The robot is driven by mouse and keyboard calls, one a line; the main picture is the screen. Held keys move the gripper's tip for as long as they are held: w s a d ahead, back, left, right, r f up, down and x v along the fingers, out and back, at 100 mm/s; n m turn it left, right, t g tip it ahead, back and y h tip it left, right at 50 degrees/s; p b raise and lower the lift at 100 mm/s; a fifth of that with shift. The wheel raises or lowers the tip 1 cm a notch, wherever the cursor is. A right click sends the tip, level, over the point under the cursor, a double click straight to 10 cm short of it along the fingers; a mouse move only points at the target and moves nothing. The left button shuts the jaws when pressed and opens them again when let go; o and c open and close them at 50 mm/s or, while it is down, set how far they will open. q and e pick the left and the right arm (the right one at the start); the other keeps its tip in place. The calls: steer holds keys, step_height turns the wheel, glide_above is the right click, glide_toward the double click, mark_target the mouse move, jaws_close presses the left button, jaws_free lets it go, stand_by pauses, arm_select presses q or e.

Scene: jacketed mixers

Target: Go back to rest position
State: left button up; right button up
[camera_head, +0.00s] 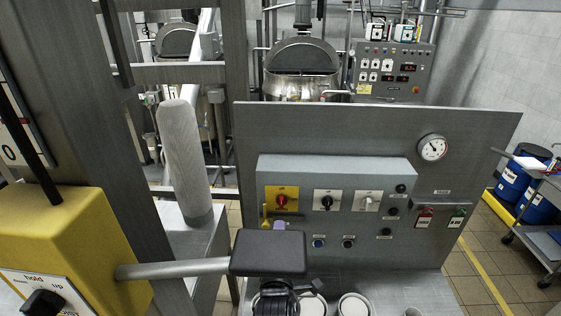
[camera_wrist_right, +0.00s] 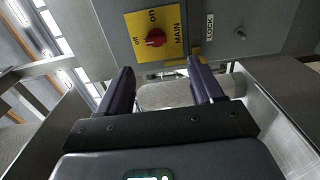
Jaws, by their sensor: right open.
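My right gripper (camera_wrist_right: 160,78) is open in the right wrist view, with two dark purple fingers apart and nothing held between them. Its fingers point toward the control panel, below the red main switch (camera_wrist_right: 155,37) on its yellow plate. In the head view only a small purple part of the right gripper (camera_head: 280,225) shows, in front of the panel below the same switch (camera_head: 282,199). My left gripper is not in the head view.
A grey control panel (camera_head: 336,167) with knobs and buttons stands ahead, below a gauge (camera_head: 432,147). A yellow box (camera_head: 90,235) is at the left. White round containers (camera_head: 354,304) stand below. Blue drums (camera_head: 513,183) and a cart are at the right, beside open floor.

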steer(key=s+d+f+m+g+p, duration=0.1)
steer(key=s+f+g, duration=0.15)
steer(key=f, duration=0.45)
steer(key=s+d+f+g+p, duration=0.1)
steer(key=s+d+f, duration=0.1)
steer(key=s+f, duration=0.35)
steer(key=s+d+f+m+g+p, duration=0.25)
steer(key=s+d+f+g, duration=0.3)
steer(key=s+f, duration=0.65)
steer(key=s+d+m+g+y, duration=0.1)
steer(key=s+d+m+g, duration=0.1)
steer(key=s+d+m, duration=0.6)
steer(key=s+d+r+m+g+p, duration=0.1)
steer(key=s+d+r+m+g, duration=0.2)
steer(key=s+d+r, duration=0.2)
steer(key=s+r, duration=0.3)
steer(key=s, duration=0.2)
steer(key=shift+d+r+m, duration=0.35)
steer(key=shift+d+r, duration=0.05)
